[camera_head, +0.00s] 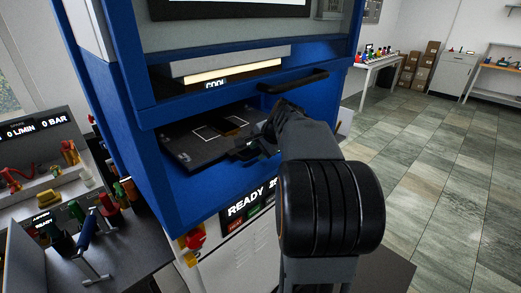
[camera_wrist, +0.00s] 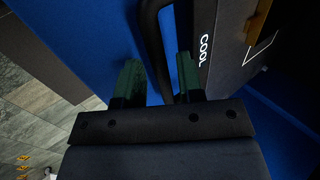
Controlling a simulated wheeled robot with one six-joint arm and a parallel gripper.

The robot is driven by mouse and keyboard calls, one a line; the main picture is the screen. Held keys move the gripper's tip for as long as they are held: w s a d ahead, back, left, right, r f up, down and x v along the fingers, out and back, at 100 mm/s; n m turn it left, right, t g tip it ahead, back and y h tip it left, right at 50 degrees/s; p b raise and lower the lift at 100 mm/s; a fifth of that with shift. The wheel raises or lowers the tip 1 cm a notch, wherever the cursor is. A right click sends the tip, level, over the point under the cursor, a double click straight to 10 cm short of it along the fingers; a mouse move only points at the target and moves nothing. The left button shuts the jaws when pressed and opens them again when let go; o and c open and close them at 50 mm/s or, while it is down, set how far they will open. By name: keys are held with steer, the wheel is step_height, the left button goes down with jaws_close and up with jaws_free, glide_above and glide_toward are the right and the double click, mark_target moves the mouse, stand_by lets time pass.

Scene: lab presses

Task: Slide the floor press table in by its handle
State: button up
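The floor press table (camera_head: 185,148) is a dark plate with white corner marks, sticking out of the lower opening of the blue press (camera_head: 170,190). My gripper (camera_head: 250,148) is at the table's front right edge and hides that part in the head view. In the wrist view, a black curved handle (camera_wrist: 151,30) runs down between the two green fingers of my gripper (camera_wrist: 160,82). The fingers are apart, one on each side of the bar; I cannot tell whether either touches it. The table (camera_wrist: 228,60) shows at the right there.
Another black handle (camera_head: 293,82) sits on the press above my arm. A lit platen marked COOL (camera_head: 225,70) is above the table. A READY panel (camera_head: 250,203) is below. A bench with valves (camera_head: 100,235) stands left. The tiled floor (camera_head: 440,170) at right is clear.

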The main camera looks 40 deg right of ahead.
jaws_close()
steer(key=shift+w+a+r+p, duration=0.1)
steer(key=shift+w+p, duration=0.2)
steer(key=shift+w, duration=0.35)
steer(key=shift+o, duration=0.8)
jaws_free()
steer(key=shift+w, duration=0.1)
